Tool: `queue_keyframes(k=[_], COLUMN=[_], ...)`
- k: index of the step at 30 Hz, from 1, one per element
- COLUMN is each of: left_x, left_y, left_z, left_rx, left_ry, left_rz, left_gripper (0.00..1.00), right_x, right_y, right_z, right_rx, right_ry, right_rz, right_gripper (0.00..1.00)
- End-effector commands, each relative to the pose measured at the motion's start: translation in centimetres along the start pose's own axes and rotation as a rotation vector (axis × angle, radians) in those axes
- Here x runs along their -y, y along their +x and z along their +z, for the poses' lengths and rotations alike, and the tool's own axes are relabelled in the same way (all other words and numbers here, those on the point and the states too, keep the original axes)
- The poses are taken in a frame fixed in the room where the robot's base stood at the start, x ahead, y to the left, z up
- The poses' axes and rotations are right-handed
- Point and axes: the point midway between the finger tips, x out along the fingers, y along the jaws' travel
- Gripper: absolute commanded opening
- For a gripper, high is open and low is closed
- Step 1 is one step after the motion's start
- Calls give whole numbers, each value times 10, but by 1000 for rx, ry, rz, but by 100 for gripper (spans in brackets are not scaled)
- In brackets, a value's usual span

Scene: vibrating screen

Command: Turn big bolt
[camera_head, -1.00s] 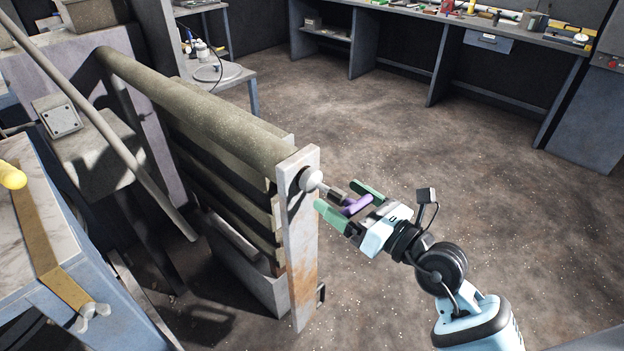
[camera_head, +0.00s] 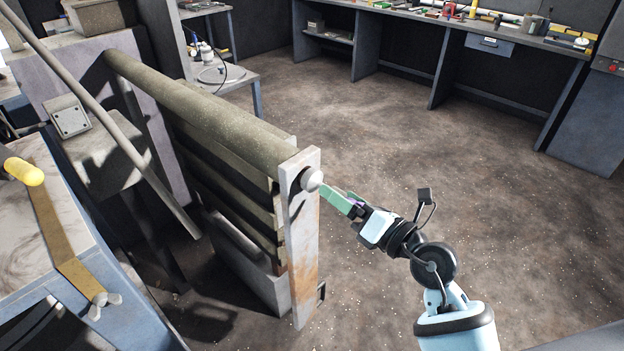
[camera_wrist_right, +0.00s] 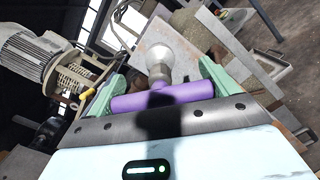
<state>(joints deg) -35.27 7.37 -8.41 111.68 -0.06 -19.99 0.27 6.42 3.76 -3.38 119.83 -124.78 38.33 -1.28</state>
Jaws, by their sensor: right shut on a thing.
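The big bolt shows as a pale rounded head (camera_head: 313,180) at the top of the upright end plate (camera_head: 304,240). It also shows in the right wrist view (camera_wrist_right: 159,54), with a short metal shaft coming from it toward me. A purple crossbar handle (camera_wrist_right: 165,97) sits at the near end of the shaft; I cannot tell whether bolt and handle are one piece. My right gripper (camera_head: 342,199) points at the bolt, its green fingers shut on the purple handle. In the head view the fingers are nearly edge-on and hide most of the handle. My left gripper is out of view.
A long roller-like bar (camera_head: 200,105) and slatted frame run back from the plate. A table with a yellow knob (camera_head: 24,172) and wing nut stands at the left. A workbench (camera_head: 470,32) lines the back. The floor to the right is clear.

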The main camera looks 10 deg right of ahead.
Motion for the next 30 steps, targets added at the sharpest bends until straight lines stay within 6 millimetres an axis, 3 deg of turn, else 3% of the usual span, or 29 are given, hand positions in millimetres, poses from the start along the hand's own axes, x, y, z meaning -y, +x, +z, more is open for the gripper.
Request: queue_keyframes(k=[30], left_x=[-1], left_y=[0], left_z=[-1], left_rx=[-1], left_ry=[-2], left_rz=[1], left_gripper=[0], right_x=[1], right_y=[-43], right_z=[4], right_rx=[2], right_ry=[-5], right_rz=[-1], right_gripper=[63])
